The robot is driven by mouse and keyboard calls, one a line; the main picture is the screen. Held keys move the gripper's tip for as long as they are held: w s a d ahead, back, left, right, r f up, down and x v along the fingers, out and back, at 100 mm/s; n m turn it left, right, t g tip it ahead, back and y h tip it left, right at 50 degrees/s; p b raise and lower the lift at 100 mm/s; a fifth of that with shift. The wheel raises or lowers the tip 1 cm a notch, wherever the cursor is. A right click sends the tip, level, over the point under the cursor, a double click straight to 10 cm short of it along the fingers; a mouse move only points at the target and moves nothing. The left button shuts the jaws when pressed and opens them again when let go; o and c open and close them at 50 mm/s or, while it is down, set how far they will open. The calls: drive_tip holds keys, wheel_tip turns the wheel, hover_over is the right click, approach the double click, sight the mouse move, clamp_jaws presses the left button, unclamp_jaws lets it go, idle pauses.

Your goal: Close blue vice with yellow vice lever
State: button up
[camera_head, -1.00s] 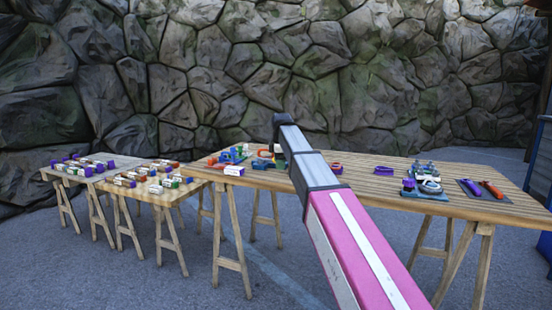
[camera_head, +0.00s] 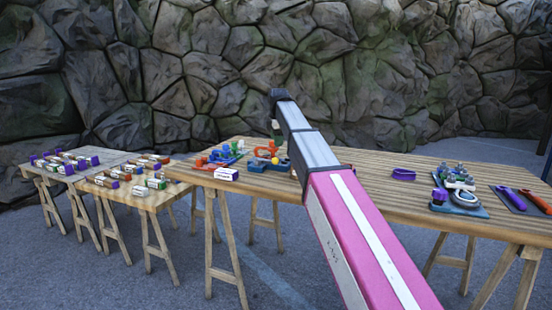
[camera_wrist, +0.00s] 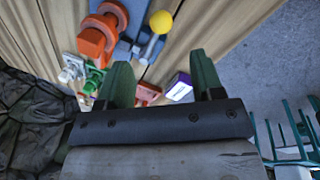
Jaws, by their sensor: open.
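A vice stands near the left end of the long table, with an orange body (camera_head: 265,152) and a blue base (camera_head: 258,165). In the wrist view the orange body (camera_wrist: 97,38) and blue base (camera_wrist: 133,28) show at the top. The yellow lever knob (camera_wrist: 160,22) sits on a grey rod there; it also shows as a small yellow ball in the head view (camera_head: 275,160). My gripper (camera_wrist: 160,62) is open, with two green fingers apart and nothing between them. In the head view it is mostly hidden behind my arm.
A white and purple box (camera_head: 225,174) lies at the table's front left edge. Orange and blue parts (camera_head: 215,158) lie behind it. A purple ring (camera_head: 403,174) and a device on a blue plate (camera_head: 460,205) are farther right. Two smaller tables with boxes (camera_head: 125,180) stand left.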

sight(276, 159)
drive_tip(key=f, duration=0.3)
drive_tip(key=w+f, duration=0.1)
drive_tip(key=f, duration=0.2)
drive_tip(key=w+f, duration=0.1)
drive_tip(key=f, duration=0.3)
drive_tip(key=shift+a+f, duration=0.1)
drive_tip(key=shift+a, duration=0.15)
drive_tip(key=shift+c, duration=0.2)
drive_tip(key=shift+s, duration=0.1)
clamp_jaws()
